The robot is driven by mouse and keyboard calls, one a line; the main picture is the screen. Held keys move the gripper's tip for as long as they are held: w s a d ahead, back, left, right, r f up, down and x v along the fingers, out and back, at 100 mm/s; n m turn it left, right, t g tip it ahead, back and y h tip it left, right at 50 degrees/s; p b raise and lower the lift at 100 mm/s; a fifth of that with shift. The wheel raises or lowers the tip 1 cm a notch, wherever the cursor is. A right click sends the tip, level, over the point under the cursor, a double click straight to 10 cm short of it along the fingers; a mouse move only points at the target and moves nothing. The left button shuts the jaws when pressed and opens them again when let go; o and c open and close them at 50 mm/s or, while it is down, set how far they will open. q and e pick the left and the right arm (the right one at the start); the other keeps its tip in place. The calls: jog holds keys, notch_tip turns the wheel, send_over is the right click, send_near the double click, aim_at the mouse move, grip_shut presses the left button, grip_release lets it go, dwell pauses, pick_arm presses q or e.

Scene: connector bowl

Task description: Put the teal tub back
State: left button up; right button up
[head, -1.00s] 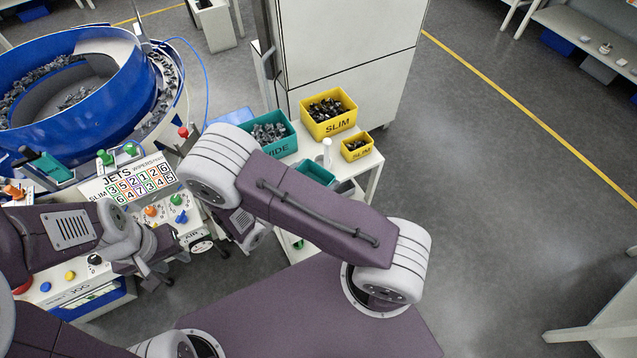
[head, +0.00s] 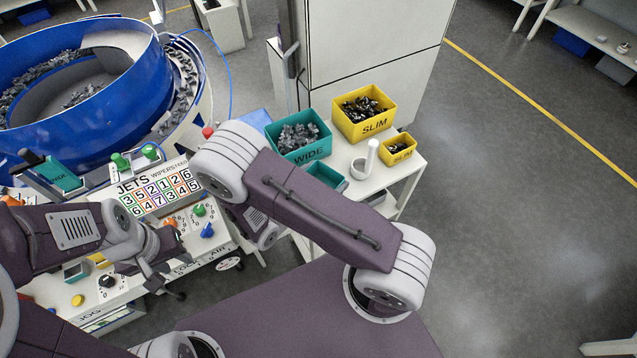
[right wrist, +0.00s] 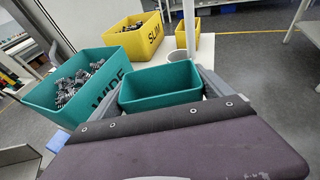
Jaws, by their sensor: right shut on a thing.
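A small teal tub (head: 325,174) shows in the head view partly behind my right arm, beside the larger teal WIDE bin (head: 302,154). In the right wrist view the teal tub (right wrist: 160,86) sits between the fingers of my right gripper (right wrist: 162,92), which is shut on it. Its inside looks empty. Whether its base touches the white table (head: 405,182) cannot be told. In the head view my right arm covers that gripper. My left gripper (head: 158,281) is over the control panel's front edge; its fingertips are too unclear to judge.
A yellow SLIM bin (head: 366,127) and a smaller yellow bin (head: 398,150) stand on the table, with a white cup-like holder and rod (head: 366,163) beside them. A tall pale cabinet (head: 370,45) stands behind. A blue feeder bowl (head: 80,85) is at left.

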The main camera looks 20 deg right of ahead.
notch_tip(320, 180, down, 3)
jog(key=shift+s+d+r+b, duration=0.1)
jog(key=shift+s+b, duration=0.05)
jog(key=shift+b, duration=0.5)
jog(key=shift+w+a, duration=0.65)
jog(key=shift+a, duration=0.05)
jog(key=shift+s+d, duration=0.2)
jog(key=shift+d, duration=0.05)
jog(key=o, duration=1.1)
jog(key=shift+s+d, duration=0.2)
jog(key=shift+o, duration=0.2)
jog(key=shift+w+a, duration=0.1)
jog(key=shift+a, duration=0.05)
jog(key=shift+w+a+r, duration=0.1)
jog(key=shift+a+r, duration=0.05)
jog(key=shift+a, duration=0.1)
jog(key=v, duration=1.1)
jog(key=shift+s+a, duration=0.2)
jog(key=shift+s, duration=0.05)
jog(key=shift+r, duration=0.1)
